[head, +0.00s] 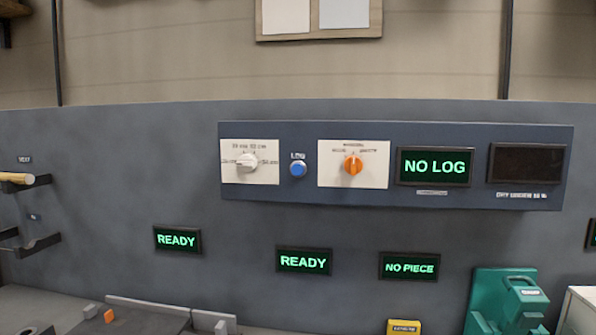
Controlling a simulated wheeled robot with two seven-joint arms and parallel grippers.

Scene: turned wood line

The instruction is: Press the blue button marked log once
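The blue button (298,169) is a small round button on the dark blue control panel (305,199), with a label reading LOG just above it. It sits between a white plate with a white knob (243,163) on its left and a white plate with an orange knob (352,165) on its right. A display (434,167) further right on the panel reads NO LOG in green. Nothing covers the button. Neither of my grippers shows in the head view.
A dark blank display (527,164) is at the panel's right end. Below are two READY displays (177,240) and a NO PIECE display (409,266). A green machine (508,300) stands lower right. Rack hooks (38,243) stick out at left. The space before the panel looks clear.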

